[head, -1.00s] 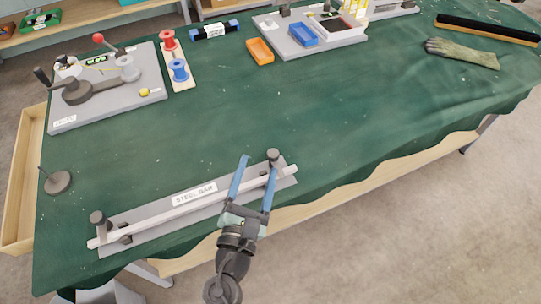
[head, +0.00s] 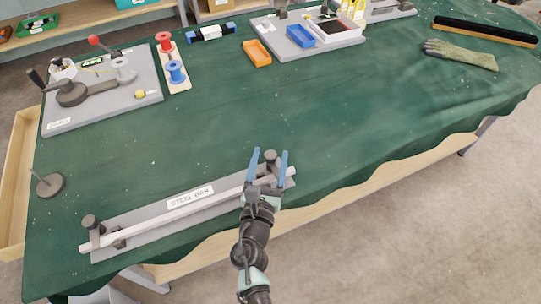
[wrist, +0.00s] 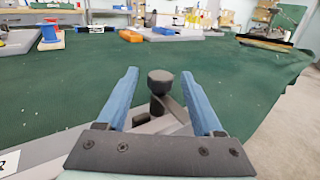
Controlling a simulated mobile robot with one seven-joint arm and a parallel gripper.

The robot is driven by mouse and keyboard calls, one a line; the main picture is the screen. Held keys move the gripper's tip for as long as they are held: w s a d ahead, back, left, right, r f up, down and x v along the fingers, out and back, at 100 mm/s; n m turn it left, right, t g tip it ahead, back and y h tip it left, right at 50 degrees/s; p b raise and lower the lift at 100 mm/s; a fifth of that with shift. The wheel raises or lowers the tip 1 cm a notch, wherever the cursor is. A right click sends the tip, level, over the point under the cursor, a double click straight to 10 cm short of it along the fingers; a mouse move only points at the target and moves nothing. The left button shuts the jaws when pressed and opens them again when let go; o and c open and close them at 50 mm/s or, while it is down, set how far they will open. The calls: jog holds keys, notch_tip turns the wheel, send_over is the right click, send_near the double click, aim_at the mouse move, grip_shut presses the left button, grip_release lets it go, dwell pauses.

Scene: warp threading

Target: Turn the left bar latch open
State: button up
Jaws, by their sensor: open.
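A pale steel bar (head: 160,218) lies along a grey base plate (head: 215,212) near the table's front edge, with a "STEEL BAR" label behind it. A dark latch with a round knob (head: 92,222) stands at the picture-left end. A second such latch (head: 270,158) stands at the picture-right end; its knob also shows in the wrist view (wrist: 160,80). My gripper (head: 269,166) is open at this right-end latch. In the wrist view its blue fingers (wrist: 159,98) stand either side of the knob, with gaps on both sides. I cannot tell whether either latch is turned.
A dark disc with a thin upright pin (head: 50,185) stands at the table's left. A grey board with a crank (head: 105,95), spools (head: 175,70), an orange tray (head: 257,53) and a glove (head: 460,54) lie farther back. The middle of the green cloth (head: 300,110) is clear.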

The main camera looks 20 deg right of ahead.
jog(key=shift+w+d, duration=0.35)
jog(key=shift+w, duration=0.05)
grip_shut()
